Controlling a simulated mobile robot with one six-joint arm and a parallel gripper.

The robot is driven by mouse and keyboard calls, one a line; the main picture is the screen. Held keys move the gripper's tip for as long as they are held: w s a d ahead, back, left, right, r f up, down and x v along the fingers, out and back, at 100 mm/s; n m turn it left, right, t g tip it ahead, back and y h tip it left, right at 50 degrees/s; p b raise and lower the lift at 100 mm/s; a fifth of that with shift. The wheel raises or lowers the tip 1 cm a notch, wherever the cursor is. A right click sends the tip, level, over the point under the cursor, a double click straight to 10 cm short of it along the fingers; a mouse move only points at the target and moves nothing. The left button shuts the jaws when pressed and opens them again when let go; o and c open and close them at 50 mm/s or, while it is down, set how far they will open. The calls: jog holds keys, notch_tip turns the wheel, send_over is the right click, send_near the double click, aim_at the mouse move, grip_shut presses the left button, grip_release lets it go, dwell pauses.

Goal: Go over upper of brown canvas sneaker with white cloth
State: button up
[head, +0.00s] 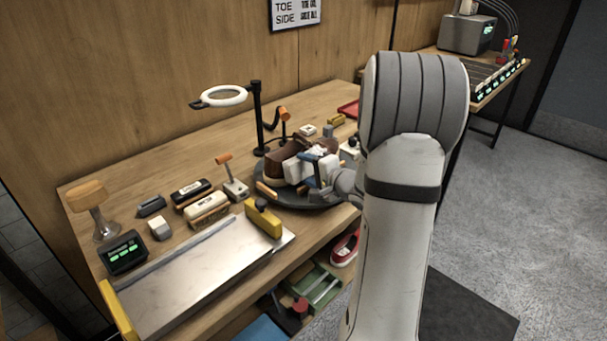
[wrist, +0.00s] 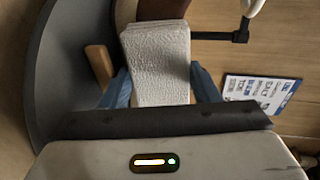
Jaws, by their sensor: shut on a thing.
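The brown sneaker (head: 274,171) sits on a dark round stand (head: 290,203) on the workbench, partly hidden by my gripper and the cloth. The white cloth (wrist: 158,62) is a thick, textured pad between the blue fingers of my gripper (wrist: 160,90) in the wrist view. In the head view my gripper (head: 318,170) is at the sneaker's right side, with the white cloth (head: 298,170) against or very near the upper. Whether the cloth touches the sneaker cannot be told. In the wrist view only a little brown shows behind the cloth.
A ring lamp (head: 224,96) on a black post (head: 257,120) stands behind the stand. A red shoe (head: 345,247) sits on the shelf below.

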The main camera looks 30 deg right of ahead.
jog(key=shift+w+d+b, duration=0.45)
jog(key=shift+d+b, duration=0.15)
jog(key=shift+d, duration=1)
jog(key=shift+w+d+b, duration=0.5)
jog(key=shift+d+b, duration=0.15)
jog(key=shift+d, duration=0.9)
jog(key=shift+w+d+b, duration=0.45)
jog(key=shift+d+b, duration=0.15)
jog(key=shift+d, duration=1)
jog(key=shift+f, duration=0.1)
jog(key=shift+w+b, duration=0.1)
jog(key=shift+b, duration=0.55)
jog(key=shift+a, duration=0.1)
